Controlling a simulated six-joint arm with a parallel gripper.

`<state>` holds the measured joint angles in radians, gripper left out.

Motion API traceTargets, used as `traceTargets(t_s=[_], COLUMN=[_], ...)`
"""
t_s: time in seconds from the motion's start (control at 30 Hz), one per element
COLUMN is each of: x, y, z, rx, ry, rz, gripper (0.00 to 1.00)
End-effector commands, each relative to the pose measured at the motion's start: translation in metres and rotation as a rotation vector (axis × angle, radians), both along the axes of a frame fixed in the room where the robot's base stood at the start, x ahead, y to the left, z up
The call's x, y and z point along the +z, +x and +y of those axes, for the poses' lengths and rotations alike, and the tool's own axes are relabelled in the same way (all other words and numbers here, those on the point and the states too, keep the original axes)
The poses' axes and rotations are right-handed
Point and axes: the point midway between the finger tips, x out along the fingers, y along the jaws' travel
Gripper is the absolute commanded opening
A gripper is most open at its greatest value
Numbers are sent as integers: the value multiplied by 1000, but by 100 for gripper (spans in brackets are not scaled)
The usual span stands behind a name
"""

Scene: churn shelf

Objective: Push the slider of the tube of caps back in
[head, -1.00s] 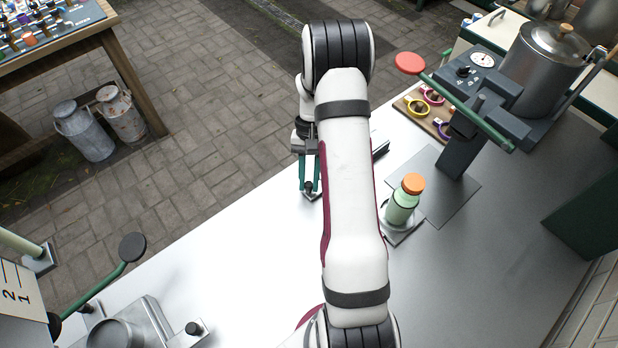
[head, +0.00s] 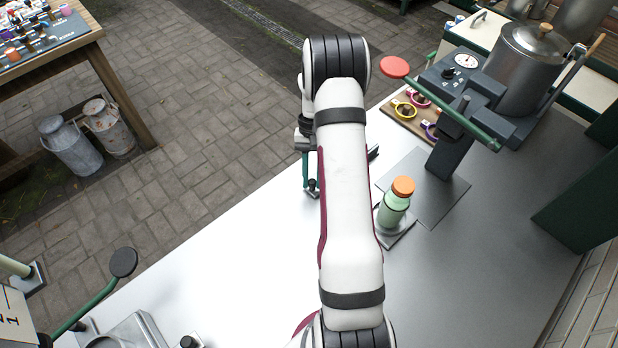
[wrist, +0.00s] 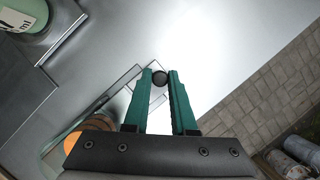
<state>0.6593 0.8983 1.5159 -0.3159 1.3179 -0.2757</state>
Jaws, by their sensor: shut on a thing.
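My gripper (wrist: 162,80) has its green fingers close around a small round black knob (wrist: 160,77), which looks like the slider's knob. The fingertips (head: 311,186) show low over the metal counter, left of my arm, in the head view. A clear, narrow body (wrist: 112,92), apparently the tube of caps, runs from the knob toward the lower left in the wrist view. An orange cap (wrist: 72,147) and a brownish round piece (wrist: 98,122) show at its lower end, partly behind my gripper's body. My arm hides most of the tube in the head view.
A green bottle with an orange lid (head: 394,204) stands on a small plate right of my arm. Behind it are a lever press (head: 455,140), a metal can (head: 525,65) and a board with coloured rings (head: 408,112). The counter's left middle (head: 235,265) is clear.

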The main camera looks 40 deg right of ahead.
Motion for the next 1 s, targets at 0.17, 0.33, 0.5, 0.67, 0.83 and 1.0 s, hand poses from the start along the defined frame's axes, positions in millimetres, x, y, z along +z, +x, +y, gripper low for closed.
traceTargets(t_s=[0.17,0.33,0.5,0.67,0.83,1.0], x=[1,0,2,24,74,119], y=[0,0,1,8,23,36], z=[0,0,0,-7,-22,-35], rx=[1,1,1,0,0,1], ry=[-1,0,0,-3,-4,-5], rz=[-2,-1,-1,-3,-5,-5], gripper=[48,54,54,54,54,54])
